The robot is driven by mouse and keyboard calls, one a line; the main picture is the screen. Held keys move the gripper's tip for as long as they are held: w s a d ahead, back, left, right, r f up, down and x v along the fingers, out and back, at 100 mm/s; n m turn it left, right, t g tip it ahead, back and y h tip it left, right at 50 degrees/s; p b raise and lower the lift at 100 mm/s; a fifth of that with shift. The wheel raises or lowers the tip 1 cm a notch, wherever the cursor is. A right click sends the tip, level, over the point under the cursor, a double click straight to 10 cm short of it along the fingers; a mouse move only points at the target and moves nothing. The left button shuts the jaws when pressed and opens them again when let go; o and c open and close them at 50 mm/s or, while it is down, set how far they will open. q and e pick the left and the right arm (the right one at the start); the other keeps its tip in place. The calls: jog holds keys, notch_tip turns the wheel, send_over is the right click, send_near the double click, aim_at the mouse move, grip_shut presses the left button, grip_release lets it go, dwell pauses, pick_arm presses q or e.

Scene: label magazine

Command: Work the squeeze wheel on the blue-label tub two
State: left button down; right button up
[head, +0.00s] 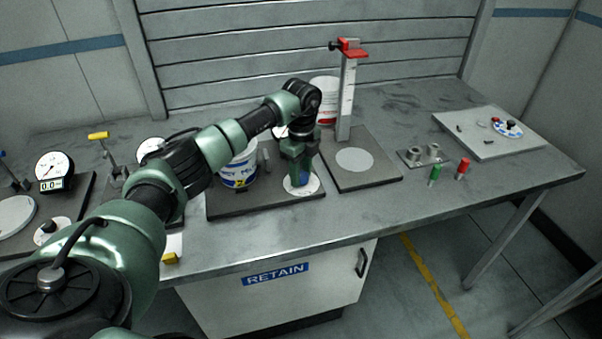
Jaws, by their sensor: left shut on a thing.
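The blue-label tub (239,170) is white with a blue and yellow label and stands on a dark plate (264,202), partly behind my left arm. A round white dial, the squeeze wheel (291,191), lies at the plate's front right corner. My left gripper (302,180) points down over this wheel and is shut on a blue part at its middle, which looks like the wheel's knob. The gripper hides most of that knob. My right gripper is not in view.
A red-label tub (324,98) stands behind a post with a red clamp (349,52). Two pegs, green (434,175) and red (462,168), stand by a metal block (423,155). A gauge (54,172) stands at left. The front right of the bench is clear.

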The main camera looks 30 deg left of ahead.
pick_arm(q)
jog(key=m, duration=0.4)
jog(key=shift+b, duration=0.4)
jog(key=m, duration=0.3)
jog(key=shift+m+b, duration=0.35)
jog(key=shift+m, duration=0.05)
jog(key=m+b, duration=0.1)
jog(key=m, duration=0.6)
jog(key=shift+w, duration=0.1)
jog(key=m+b, duration=0.1)
jog(key=m, duration=0.2)
jog(key=shift+m, duration=0.4)
jog(key=m, duration=0.3)
jog(key=shift+r+m+b, duration=0.1)
jog(key=shift+m+b, duration=0.2)
jog(key=shift+b, duration=0.05)
jog(key=m, duration=0.6)
jog(key=shift+m+b, duration=0.3)
jog(key=shift+b, duration=0.1)
jog(key=c, duration=0.9)
grip_release()
